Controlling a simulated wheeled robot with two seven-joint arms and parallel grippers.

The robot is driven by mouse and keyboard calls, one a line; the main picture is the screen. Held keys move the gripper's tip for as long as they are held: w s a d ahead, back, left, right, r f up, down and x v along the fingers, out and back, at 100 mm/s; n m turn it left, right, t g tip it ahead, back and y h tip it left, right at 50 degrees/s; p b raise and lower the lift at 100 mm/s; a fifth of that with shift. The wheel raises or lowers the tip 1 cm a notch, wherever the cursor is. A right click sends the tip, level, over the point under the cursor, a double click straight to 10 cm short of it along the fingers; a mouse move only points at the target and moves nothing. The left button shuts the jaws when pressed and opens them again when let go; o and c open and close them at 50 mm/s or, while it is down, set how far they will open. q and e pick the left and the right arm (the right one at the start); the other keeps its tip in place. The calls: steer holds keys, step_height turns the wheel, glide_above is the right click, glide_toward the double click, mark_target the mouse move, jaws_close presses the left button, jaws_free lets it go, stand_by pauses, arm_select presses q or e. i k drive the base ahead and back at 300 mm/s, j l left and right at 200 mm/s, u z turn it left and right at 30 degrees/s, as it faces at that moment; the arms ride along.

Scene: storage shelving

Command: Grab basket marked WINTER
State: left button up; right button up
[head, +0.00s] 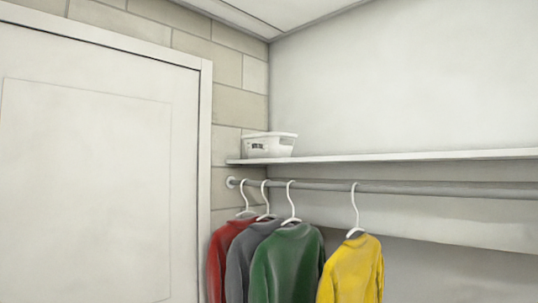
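A white basket (277,146) stands upright at the left end of the high shelf (420,156), close to the corner. It has a small dark marking on its front left, too small to read, so I cannot tell whether it says WINTER. It is the only basket in view. Neither of my grippers shows in the head view.
Below the shelf, a grey rod (440,189) holds red (218,262), grey (240,270), green (286,266) and yellow (352,272) garments on white hangers. A white door (95,180) fills the left. The shelf right of the basket is bare.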

mark_target(263, 146)
steer(key=z, duration=0.45)
steer(key=i+j+z, duration=0.15)
steer(key=j+z, duration=0.6)
steer(key=i+j+z, duration=0.1)
steer(key=j+z, duration=0.15)
steer(key=j, duration=1.5)
